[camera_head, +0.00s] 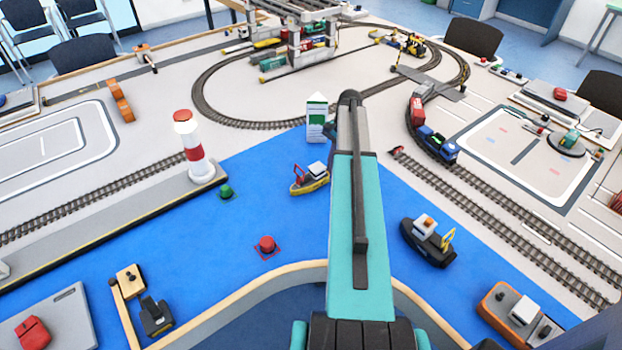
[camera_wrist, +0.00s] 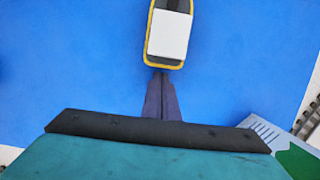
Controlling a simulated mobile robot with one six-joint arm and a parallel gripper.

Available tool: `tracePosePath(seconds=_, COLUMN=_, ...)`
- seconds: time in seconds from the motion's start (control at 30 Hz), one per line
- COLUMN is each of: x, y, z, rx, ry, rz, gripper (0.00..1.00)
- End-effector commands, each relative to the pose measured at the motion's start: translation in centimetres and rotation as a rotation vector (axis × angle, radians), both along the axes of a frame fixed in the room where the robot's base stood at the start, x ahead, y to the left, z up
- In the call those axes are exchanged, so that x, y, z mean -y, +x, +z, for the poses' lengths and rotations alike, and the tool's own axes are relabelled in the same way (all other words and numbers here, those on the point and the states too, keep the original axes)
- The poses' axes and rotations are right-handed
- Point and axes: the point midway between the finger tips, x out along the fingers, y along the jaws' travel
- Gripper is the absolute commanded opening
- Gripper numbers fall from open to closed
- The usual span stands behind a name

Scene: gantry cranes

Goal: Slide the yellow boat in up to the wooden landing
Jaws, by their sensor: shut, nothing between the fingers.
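The yellow boat (camera_head: 310,180) floats upright on the blue water surface, left of my arm. It has a white cabin and a dark part at one end. In the wrist view the boat (camera_wrist: 150,45) lies at the top, partly cut off by the edge. My gripper (camera_wrist: 162,76) is shut and empty, its fingertips close to the boat's near end; I cannot tell whether they touch. In the head view my arm hides most of the gripper. The wooden landing (camera_head: 130,281) is a tan piece with a dark knob at the lower left, well apart from the boat.
A red buoy (camera_head: 266,245) and a green buoy (camera_head: 226,192) stand left of the boat. A small dark boat (camera_head: 156,318) lies beside the landing. A red-and-white lighthouse (camera_head: 195,155) stands on the quay. A black boat (camera_head: 428,247) is at right.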

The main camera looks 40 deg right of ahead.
Motion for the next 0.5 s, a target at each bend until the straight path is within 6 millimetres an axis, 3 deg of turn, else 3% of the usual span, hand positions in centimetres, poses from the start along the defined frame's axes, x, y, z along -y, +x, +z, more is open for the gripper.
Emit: tracePosePath(seconds=0.5, x=-1.4, y=0.1, z=0.0, rx=0.000, ry=0.000, rz=0.000, gripper=0.00)
